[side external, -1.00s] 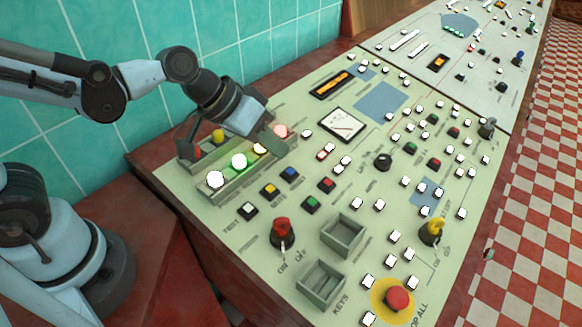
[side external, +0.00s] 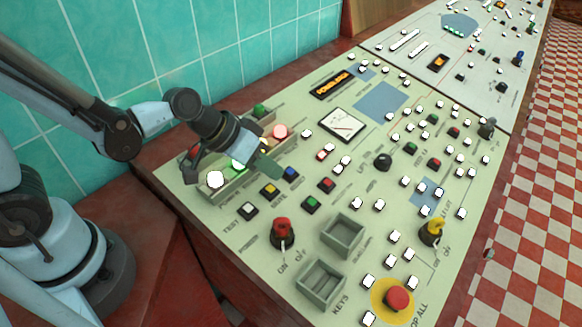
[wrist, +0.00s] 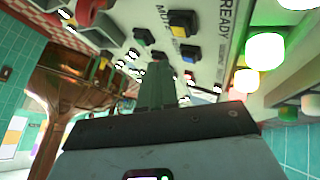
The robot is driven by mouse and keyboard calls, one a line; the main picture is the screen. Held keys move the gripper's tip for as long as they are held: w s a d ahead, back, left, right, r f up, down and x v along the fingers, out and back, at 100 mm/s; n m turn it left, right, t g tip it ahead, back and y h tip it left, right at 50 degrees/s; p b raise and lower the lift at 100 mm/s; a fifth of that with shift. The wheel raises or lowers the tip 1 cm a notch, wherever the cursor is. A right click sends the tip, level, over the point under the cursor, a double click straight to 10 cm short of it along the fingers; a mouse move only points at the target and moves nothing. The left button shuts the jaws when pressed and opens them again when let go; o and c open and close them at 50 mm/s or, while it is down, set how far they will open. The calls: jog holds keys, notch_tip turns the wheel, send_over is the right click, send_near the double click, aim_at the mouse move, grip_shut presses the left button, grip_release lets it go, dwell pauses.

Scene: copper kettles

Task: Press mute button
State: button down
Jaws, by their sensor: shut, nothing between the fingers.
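On the sloped control panel, a yellow square button (side external: 270,189) sits between a white button (side external: 248,210) and a blue button (side external: 291,174). The label beside the yellow button appears to read MUTE. In the wrist view the yellow button (wrist: 183,22) is at the top, with the blue button (wrist: 190,52) below it. My gripper (side external: 274,172) is shut and empty, with its tips near the blue and yellow buttons. In the wrist view its greenish fingers (wrist: 158,62) reach towards the panel, left of the blue button. Whether they touch the panel is unclear.
A row of lit lamps, including a white one (side external: 215,179) and a red one (side external: 280,131), lies under and beside my gripper. A red switch (side external: 282,229), grey trays (side external: 343,235) and a red stop button (side external: 397,298) stand nearer. The tiled wall is behind.

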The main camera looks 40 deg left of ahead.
aim_at(268, 190)
jog(key=shift+a+f, duration=0.2)
jog(key=shift+f, duration=0.9)
jog(key=shift+f, duration=0.1)
dwell(1.3)
jog(key=shift+a+f, duration=0.1)
jog(key=shift+f, duration=0.2)
jog(key=shift+r, duration=0.1)
dwell(0.3)
jog(key=shift+r, duration=0.35)
jog(key=shift+d+r, duration=0.2)
jog(key=shift+r, duration=0.6)
jog(key=shift+d+r, duration=0.2)
jog(key=shift+r, duration=0.65)
jog(key=shift+d+r, duration=0.2)
jog(key=shift+r, duration=0.6)
